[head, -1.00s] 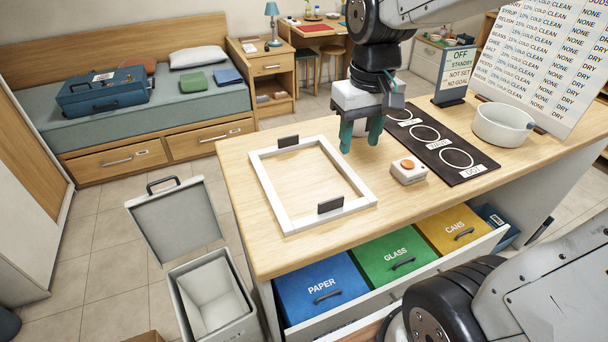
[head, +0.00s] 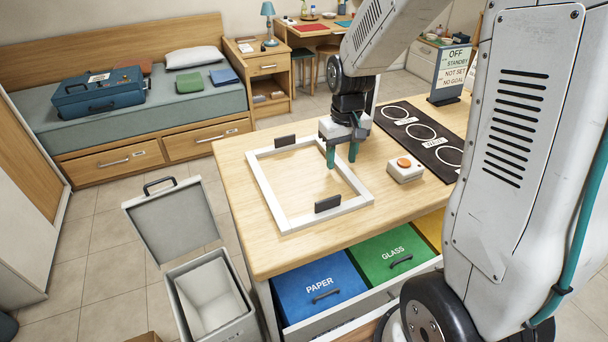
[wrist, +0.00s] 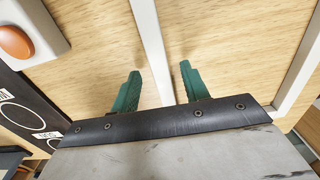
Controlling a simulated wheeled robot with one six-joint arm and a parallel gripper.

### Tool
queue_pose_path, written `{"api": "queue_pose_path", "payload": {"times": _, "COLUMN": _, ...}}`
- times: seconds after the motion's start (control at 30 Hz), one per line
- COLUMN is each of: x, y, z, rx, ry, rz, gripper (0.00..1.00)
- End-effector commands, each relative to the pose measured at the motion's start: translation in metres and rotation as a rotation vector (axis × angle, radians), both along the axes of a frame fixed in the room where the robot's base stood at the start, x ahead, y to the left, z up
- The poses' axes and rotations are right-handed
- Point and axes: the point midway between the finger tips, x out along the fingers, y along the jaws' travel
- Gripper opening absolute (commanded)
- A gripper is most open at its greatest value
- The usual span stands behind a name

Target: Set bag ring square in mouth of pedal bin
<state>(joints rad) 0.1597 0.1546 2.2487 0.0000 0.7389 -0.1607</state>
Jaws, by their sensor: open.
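The bag ring (head: 262,188) is a white square frame lying flat on the wooden worktop, with two dark upright tabs on opposite sides. The pedal bin (head: 212,300) stands on the floor left of the worktop, its lid (head: 175,220) raised and its mouth open and empty. My gripper (head: 342,158) is open above the ring's right-hand bar, fingers pointing down. In the wrist view, a white bar of the ring (wrist: 152,50) runs between the two green fingers (wrist: 157,88). I cannot tell whether the fingers touch it.
A white box with an orange button (head: 404,168) sits right of the ring. A dark strip with circles (head: 418,135) lies beyond it. Below are the blue PAPER bin (head: 320,288) and green GLASS bin (head: 392,255) in an open drawer.

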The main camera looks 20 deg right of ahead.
Motion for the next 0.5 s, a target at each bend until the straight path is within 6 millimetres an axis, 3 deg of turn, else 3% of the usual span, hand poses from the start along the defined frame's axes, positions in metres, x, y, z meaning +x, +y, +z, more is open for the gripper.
{"api": "queue_pose_path", "payload": {"times": 0.1, "x": -0.0002, "y": 0.0004, "z": -0.0096, "rx": 0.000, "ry": 0.000, "rz": 0.000, "gripper": 0.45}}
{"api": "queue_pose_path", "payload": {"times": 0.33, "x": 0.0000, "y": 0.0006, "z": -0.0106, "rx": 0.000, "ry": -0.001, "rz": 0.001, "gripper": 0.45}}
{"api": "queue_pose_path", "payload": {"times": 0.37, "x": 0.0000, "y": 0.0007, "z": -0.0106, "rx": 0.000, "ry": -0.001, "rz": 0.001, "gripper": 0.40}}
{"api": "queue_pose_path", "payload": {"times": 0.5, "x": 0.0000, "y": 0.0007, "z": -0.0104, "rx": 0.000, "ry": -0.001, "rz": 0.001, "gripper": 0.01}}
